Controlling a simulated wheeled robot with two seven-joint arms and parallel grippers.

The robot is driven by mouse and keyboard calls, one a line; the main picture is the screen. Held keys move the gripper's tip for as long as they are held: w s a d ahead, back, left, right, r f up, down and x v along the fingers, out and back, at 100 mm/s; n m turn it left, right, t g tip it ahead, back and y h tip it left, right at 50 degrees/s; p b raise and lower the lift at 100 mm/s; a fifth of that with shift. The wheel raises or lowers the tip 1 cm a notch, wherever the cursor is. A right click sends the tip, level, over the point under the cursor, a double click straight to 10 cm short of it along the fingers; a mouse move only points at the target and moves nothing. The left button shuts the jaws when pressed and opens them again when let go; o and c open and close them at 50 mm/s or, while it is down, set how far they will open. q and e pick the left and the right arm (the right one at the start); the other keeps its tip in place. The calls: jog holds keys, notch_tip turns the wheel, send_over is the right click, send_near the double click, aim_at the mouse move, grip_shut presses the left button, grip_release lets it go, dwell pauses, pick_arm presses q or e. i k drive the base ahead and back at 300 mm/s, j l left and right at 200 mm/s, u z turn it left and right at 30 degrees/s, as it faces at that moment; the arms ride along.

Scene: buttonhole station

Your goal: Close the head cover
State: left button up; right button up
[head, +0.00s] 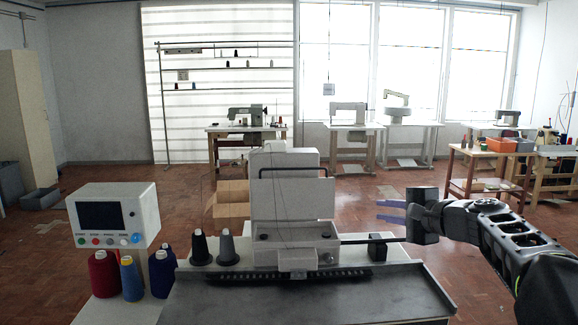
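The white buttonhole machine (295,255) stands at the middle of the dark work table. Its head cover (292,198) looks like a pale flat panel standing upright above the machine's lower body, with a dark bar-shaped handle (293,170) across its upper part. How it is hinged cannot be made out. My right gripper (380,211) is to the right of the cover, apart from it, at about the height of the panel's lower part. Its two bluish fingers point left, with a gap between them and nothing held. My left gripper is not in view.
A control box (112,215) with a screen and buttons stands at the left. Thread cones, including a red one (104,272) and a grey one (226,247), stand beside the machine. A dark rod (370,240) with a black block sticks out right, below my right gripper.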

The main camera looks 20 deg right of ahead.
aim_at(305, 197)
jog(key=i+j, duration=0.15)
jog(key=i, duration=1.1)
